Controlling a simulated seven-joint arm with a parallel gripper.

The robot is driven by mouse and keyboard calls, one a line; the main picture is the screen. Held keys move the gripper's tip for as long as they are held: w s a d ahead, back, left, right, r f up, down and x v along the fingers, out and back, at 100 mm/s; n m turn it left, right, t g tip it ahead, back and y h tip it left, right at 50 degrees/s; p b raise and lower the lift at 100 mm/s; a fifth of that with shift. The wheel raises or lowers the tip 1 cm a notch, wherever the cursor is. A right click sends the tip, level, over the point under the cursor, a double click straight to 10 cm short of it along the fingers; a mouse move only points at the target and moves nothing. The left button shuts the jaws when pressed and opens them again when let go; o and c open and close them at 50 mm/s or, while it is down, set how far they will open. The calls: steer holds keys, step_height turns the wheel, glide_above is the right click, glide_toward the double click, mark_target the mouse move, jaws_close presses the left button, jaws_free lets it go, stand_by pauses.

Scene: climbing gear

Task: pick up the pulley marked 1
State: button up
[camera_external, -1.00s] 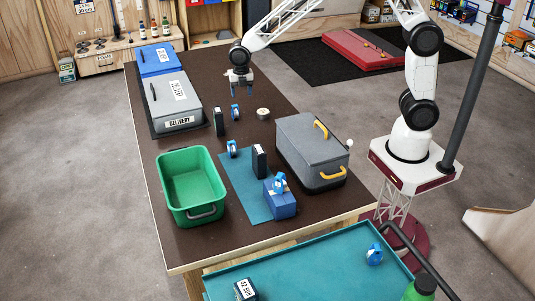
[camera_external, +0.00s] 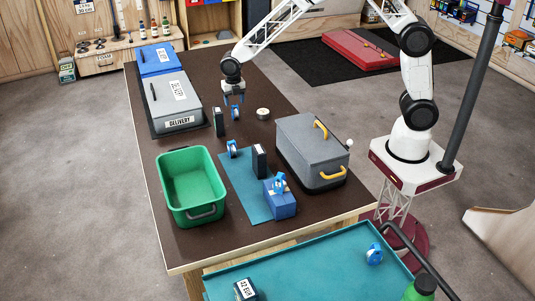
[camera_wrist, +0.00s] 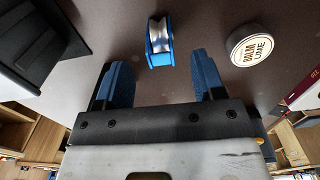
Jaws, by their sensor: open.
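Several blue pulleys are in view, and I cannot read a number on any of them. One pulley (camera_external: 235,112) stands on the dark table below my gripper (camera_external: 234,100). In the wrist view this pulley (camera_wrist: 159,44) shows its blue side plates and silver wheel, just beyond and between the open fingertips of my gripper (camera_wrist: 160,75). The gripper is empty and apart from it. Another pulley (camera_external: 232,149) stands at the blue mat's edge. A third pulley (camera_external: 279,182) sits on a blue box (camera_external: 281,204). One more pulley (camera_external: 374,254) lies on the teal surface at front right.
A round tin (camera_external: 263,113), also in the wrist view (camera_wrist: 250,46), stands right of the near pulley. A black upright block (camera_external: 219,122) stands close on its left. A grey toolbox (camera_external: 311,140), green bin (camera_external: 164,180) and grey delivery box (camera_external: 182,104) occupy the table.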

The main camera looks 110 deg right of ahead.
mark_target(235, 111)
steer(key=shift+f, duration=0.65)
steer(key=shift+a+f, duration=0.15)
steer(key=shift+f, duration=2.4)
steer(key=c, duration=1)
steer(key=shift+r, duration=0.1)
